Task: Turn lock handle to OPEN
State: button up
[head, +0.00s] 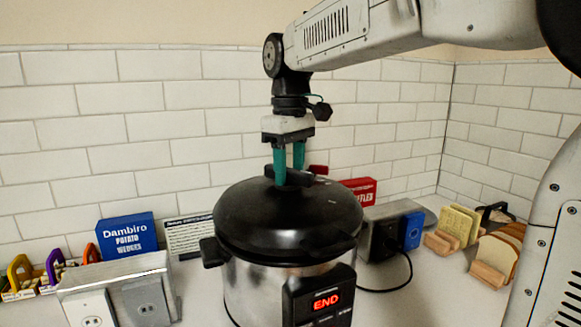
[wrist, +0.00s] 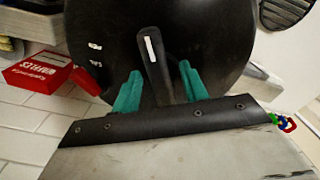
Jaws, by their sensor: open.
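A pressure cooker with a steel body (head: 258,290) and a black domed lid (head: 262,222) stands on the counter. Its front display reads END. The black lock handle (wrist: 152,62) with a white mark lies on top of the lid, and white lettering shows to its left in the wrist view. My gripper (head: 289,182) points down over the lid. In the wrist view its green fingers (wrist: 157,92) stand apart on either side of the handle. I cannot tell whether they touch it. In the head view the fingers partly hide the handle.
Behind the cooker are a red waffles box (head: 362,190) and a tiled wall. A blue potato wedges box (head: 129,237) and a metal outlet box (head: 115,290) stand left. A toaster (head: 385,235) with a cord and bread slices in holders (head: 494,258) are right.

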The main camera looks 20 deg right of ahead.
grip_shut()
jog(key=shift+d+n, duration=0.1)
jog(key=shift+n, duration=0.2)
jog(key=n, duration=0.5)
jog(key=shift+w, duration=0.1)
jog(key=n, duration=0.6)
jog(key=shift+w+d, duration=0.1)
jog(key=shift+n, duration=0.3)
dwell(0.4)
grip_release()
